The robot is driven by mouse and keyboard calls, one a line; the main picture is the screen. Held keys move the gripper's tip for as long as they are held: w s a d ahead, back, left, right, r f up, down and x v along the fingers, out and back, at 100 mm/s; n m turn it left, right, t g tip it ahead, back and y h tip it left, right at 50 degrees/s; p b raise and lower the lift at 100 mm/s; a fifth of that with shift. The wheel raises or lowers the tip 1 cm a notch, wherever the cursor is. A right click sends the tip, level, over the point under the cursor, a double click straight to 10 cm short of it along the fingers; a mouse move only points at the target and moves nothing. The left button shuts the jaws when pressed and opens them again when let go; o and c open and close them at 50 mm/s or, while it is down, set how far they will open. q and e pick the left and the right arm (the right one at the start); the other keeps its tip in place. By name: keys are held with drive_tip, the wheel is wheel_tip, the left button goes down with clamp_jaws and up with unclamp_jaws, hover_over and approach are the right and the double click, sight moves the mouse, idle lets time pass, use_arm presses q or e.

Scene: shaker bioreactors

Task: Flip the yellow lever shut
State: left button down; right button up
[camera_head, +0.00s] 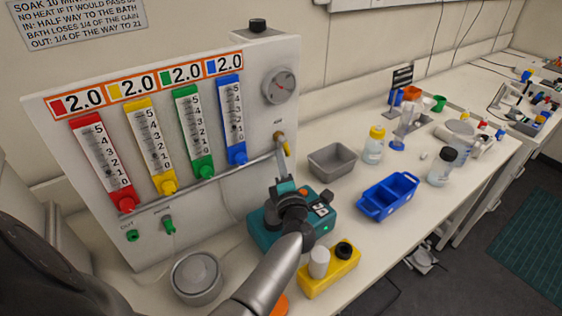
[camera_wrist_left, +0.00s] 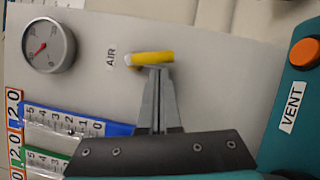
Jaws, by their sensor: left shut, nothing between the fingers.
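The yellow lever (camera_head: 284,145) is on the right part of the upright white panel, under the dial, and points downward there. In the left wrist view the yellow lever (camera_wrist_left: 153,57) lies across the picture beside the label AIR, its left end at a pale fitting. My left gripper (camera_head: 281,160) is at the panel just below the lever. In the left wrist view the left gripper's fingers (camera_wrist_left: 157,72) are together and empty, their tips right at the lever's edge; I cannot tell whether they touch it. My right gripper is not in view.
The panel carries red, yellow, green and blue scales (camera_head: 235,115) and a dial (camera_head: 280,86). Below my left gripper is a teal device (camera_head: 262,232) with an orange button, labelled VENT. A grey bin (camera_head: 332,160), blue tray (camera_head: 388,197) and yellow block (camera_head: 330,278) stand to the right.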

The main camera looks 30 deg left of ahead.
use_arm(q)
drive_tip(key=shift+w+d+f+n+b, duration=0.1)
drive_tip(key=shift+w+n+b, duration=0.05)
drive_tip(key=shift+n+b, duration=0.3)
drive_tip(key=shift+w+f+n+y+b, duration=0.1)
drive_tip(key=shift+n+y+b, duration=0.15)
drive_tip(key=shift+y+b, duration=0.2)
